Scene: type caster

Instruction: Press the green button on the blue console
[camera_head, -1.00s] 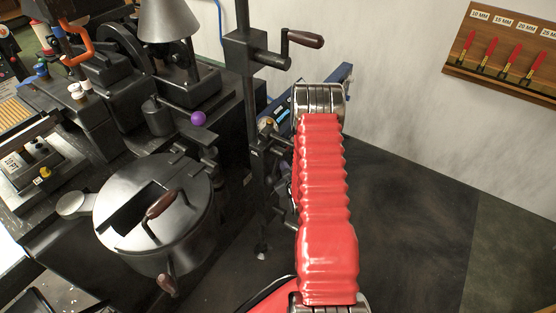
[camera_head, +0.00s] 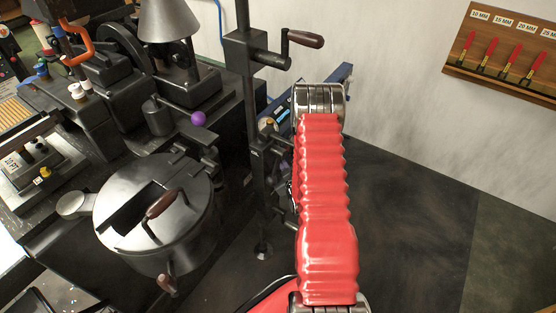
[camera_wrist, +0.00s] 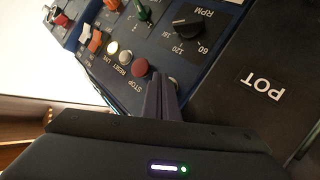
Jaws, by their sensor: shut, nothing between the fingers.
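The blue console (camera_wrist: 102,78) fills the upper part of the wrist view. A green lever-like control (camera_wrist: 145,12) sits higher up. In the head view my arm hides the gripper and most of the console (camera_head: 276,108).
In the head view a black stand (camera_head: 250,130) and round pot (camera_head: 150,215) are left of my arm.

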